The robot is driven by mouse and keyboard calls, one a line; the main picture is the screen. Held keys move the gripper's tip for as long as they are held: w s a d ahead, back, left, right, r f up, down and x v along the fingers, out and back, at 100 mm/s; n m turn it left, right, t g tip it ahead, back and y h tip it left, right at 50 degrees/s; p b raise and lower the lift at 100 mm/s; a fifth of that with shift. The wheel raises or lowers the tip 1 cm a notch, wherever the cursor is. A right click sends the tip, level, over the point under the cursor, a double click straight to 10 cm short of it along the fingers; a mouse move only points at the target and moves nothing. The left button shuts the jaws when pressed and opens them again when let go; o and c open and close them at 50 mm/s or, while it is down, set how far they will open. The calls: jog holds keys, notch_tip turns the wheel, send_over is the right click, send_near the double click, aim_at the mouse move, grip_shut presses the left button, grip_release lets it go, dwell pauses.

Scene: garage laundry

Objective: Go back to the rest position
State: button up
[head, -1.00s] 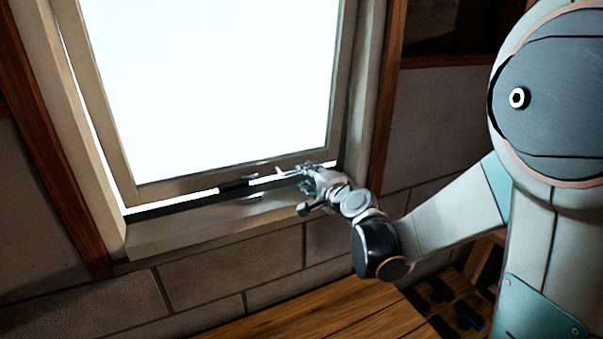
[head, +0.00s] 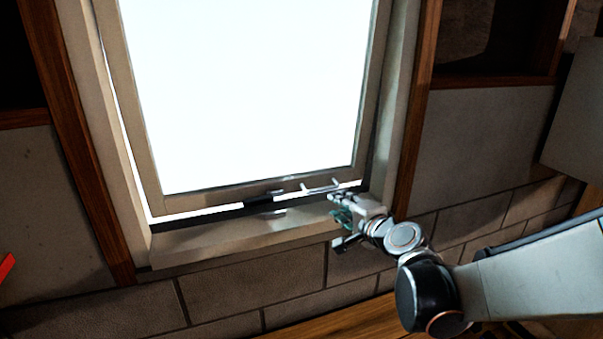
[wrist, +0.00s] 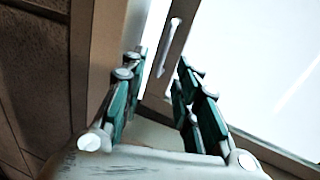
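My gripper (head: 342,220) is in front of the window sill, at the lower right corner of the window frame. In the wrist view my gripper (wrist: 150,95) has its two green-padded fingers spread apart with nothing between them. The window (head: 250,188) has a bright pane and a pale frame; a gap shows along its lower edge and left side. A metal handle (head: 320,188) sits on its lower rail, just above my gripper and apart from it. The handle also shows in the wrist view (wrist: 168,48), beyond the fingers.
A wooden post (head: 416,105) stands right of the window, with an open wooden shelf (head: 490,82) beyond it. A block wall (head: 225,297) runs below the sill. A wooden surface (head: 345,324) lies at the bottom. A grey panel (head: 577,125) is at the far right.

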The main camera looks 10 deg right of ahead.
jog(key=s+f+n+g+h+b, duration=0.1)
jog(key=s+f+n+b, duration=0.3)
jog(key=s, duration=0.5)
jog(key=s+f+n+g+h+b, duration=0.1)
jog(key=s+f+n+g+b, duration=0.3)
jog(key=s+f, duration=0.4)
jog(key=s+f+n+g+h+b, duration=0.1)
jog(key=s+f+n+g+b, duration=0.2)
jog(key=s, duration=0.7)
notch_tip(320, 180, down, 4)
jog(key=n+b, duration=0.2)
jog(key=n, duration=0.1)
jog(key=shift+a+r+n+b, duration=0.2)
jog(key=shift+r+n+b, duration=0.05)
jog(key=shift+n+b, duration=0.15)
